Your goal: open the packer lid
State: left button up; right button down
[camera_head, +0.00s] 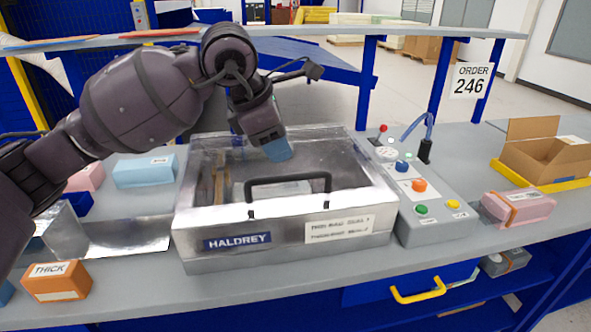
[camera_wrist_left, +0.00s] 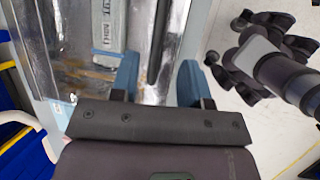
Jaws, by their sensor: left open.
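The packer (camera_head: 280,240) is a metal box marked HALDREY on the bench. Its clear lid (camera_head: 345,170) is down, with a black bar handle (camera_head: 288,180) along the front. My left gripper (camera_head: 277,150) is open and empty above the lid, fingers pointing down, just behind the handle in the head view. In the left wrist view the blue fingers (camera_wrist_left: 158,82) stand apart, and a dark bar, seemingly the handle (camera_wrist_left: 158,40), runs between them in the picture. Contact cannot be told. A pale labelled block (camera_wrist_left: 105,35) shows through the lid. My right gripper is out of view.
A control box (camera_head: 425,200) with coloured buttons stands right of the packer. A pink block (camera_head: 517,206) and a cardboard box (camera_head: 545,150) lie farther right. An orange THICK block (camera_head: 57,281) and a blue block (camera_head: 145,171) are left. A shelf (camera_head: 330,32) spans behind.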

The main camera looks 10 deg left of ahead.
aim_at(296, 175)
pick_arm(q)
jog(key=x, duration=0.8)
jog(key=shift+f, duration=0.1)
grip_shut()
